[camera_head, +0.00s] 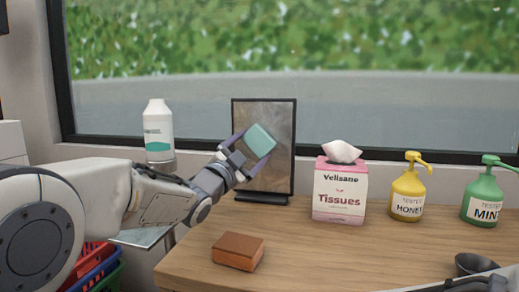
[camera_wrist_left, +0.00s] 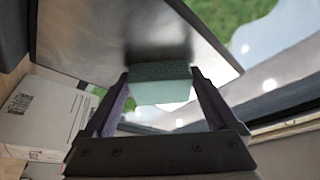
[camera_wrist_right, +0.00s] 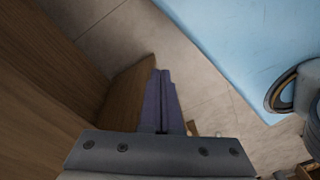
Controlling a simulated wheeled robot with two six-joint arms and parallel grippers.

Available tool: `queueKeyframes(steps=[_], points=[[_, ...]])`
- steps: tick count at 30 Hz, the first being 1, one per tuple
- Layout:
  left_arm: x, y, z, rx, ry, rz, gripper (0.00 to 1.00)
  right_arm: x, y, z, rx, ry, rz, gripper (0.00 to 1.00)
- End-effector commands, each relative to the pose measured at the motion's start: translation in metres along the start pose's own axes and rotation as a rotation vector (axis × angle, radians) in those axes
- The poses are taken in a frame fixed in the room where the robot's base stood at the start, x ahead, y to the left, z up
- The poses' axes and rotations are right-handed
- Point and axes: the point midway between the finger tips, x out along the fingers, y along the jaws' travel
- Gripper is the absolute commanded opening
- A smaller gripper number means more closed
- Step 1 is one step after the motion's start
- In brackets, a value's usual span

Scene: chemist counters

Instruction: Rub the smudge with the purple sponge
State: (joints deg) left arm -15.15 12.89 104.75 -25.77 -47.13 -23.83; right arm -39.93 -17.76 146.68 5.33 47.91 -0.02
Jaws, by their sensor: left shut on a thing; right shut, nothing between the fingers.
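My left gripper (camera_head: 250,150) is shut on a teal, block-shaped sponge (camera_head: 261,140) and holds it at the front of a dark-framed upright mirror (camera_head: 278,176). In the left wrist view, the sponge (camera_wrist_left: 160,84) sits between the fingertips, against or very close to the mirror (camera_wrist_left: 85,40). A dark, blurry patch (camera_wrist_left: 157,45) shows on the glass beside it; I cannot tell smudge from shadow. No purple sponge is in view. An orange-brown sponge-like block (camera_head: 238,251) lies on the counter. My right gripper (camera_wrist_right: 164,78) is shut and empty in the right wrist view.
On the wooden counter (camera_head: 320,255) stand a pink tissue box (camera_head: 340,190), a yellow HONEY pump bottle (camera_head: 407,187) and a green MINT one (camera_head: 482,190). A white bottle (camera_head: 158,131) stands left of the mirror. Red and blue baskets (camera_head: 92,265) are below left.

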Motion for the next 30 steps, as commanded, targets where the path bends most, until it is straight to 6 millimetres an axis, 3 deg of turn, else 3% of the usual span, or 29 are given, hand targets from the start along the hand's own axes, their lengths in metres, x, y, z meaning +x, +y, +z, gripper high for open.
queueKeyframes(steps=[22, 30], points=[[-0.012, -0.032, 0.03, -0.001, -0.003, -0.002, 0.48, -0.004, 0.0, 0.0, 0.0, 0.0, 0.0, 0.0], [-0.012, -0.033, 0.031, -0.001, 0.0, 0.0, 0.48, -0.004, 0.0, 0.0, 0.0, 0.0, 0.0, 0.0]])
